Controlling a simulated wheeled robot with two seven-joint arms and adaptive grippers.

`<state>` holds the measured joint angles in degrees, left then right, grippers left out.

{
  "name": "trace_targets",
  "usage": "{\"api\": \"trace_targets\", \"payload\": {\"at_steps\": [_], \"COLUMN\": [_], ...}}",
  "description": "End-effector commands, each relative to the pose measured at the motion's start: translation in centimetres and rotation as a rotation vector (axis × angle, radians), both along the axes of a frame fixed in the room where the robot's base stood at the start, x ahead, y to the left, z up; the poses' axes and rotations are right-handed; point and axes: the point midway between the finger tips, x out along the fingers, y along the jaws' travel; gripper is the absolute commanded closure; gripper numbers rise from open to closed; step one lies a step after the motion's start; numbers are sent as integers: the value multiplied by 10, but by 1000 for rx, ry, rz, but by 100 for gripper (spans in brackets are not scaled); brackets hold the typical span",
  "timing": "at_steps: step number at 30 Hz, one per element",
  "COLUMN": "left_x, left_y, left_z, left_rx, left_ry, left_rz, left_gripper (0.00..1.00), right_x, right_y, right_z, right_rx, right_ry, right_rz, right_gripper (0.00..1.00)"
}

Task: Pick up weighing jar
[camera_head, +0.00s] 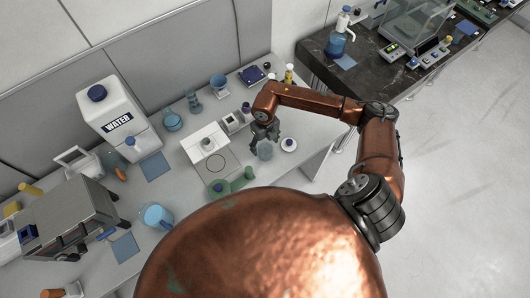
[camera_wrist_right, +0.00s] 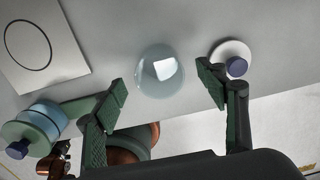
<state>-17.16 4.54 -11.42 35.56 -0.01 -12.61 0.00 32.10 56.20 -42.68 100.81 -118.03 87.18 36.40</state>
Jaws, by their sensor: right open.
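A clear, pale round glass vessel, which looks like the weighing jar, stands on the light bench near its front edge; it shows in the wrist view (camera_wrist_right: 160,70) and in the head view (camera_head: 265,151). My right gripper (camera_head: 265,138) is above it, fingers pointing down. In the wrist view the right gripper (camera_wrist_right: 162,84) is open, and the jar appears between and just beyond the fingertips. Nothing is held. Whether the fingers touch the jar I cannot tell. My left gripper is not in view.
A white disc with a blue knob (camera_wrist_right: 231,57) lies close beside the right finger. A white device with a circle on its top (camera_wrist_right: 40,50) and green and blue round pieces (camera_wrist_right: 35,130) are on the other side. The bench edge is close. A dark bench (camera_head: 340,75) stands further off.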

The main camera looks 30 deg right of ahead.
Motion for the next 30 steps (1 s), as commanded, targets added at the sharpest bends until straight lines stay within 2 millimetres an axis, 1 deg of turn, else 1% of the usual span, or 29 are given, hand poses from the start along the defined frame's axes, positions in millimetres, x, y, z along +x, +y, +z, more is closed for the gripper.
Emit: {"api": "trace_targets", "payload": {"at_steps": [5,9,13,16,21,30], "left_x": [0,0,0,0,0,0], "left_y": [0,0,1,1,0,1], "left_z": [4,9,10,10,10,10], "left_rx": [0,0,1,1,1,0], "left_ry": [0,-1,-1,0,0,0], "left_rz": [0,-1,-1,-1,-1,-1], "left_gripper": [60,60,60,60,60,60], "right_x": [-2,-5,-5,-5,-4,-4], "right_y": [1,1,1,1,1,1], "right_z": [-13,-32,-51,-56,-56,-55], "right_rx": [3,5,5,4,4,4], "right_ry": [0,2,0,-1,-2,-2], "right_rz": [1,0,1,2,2,2], "right_gripper": [34,34,34,34,35,55]}}
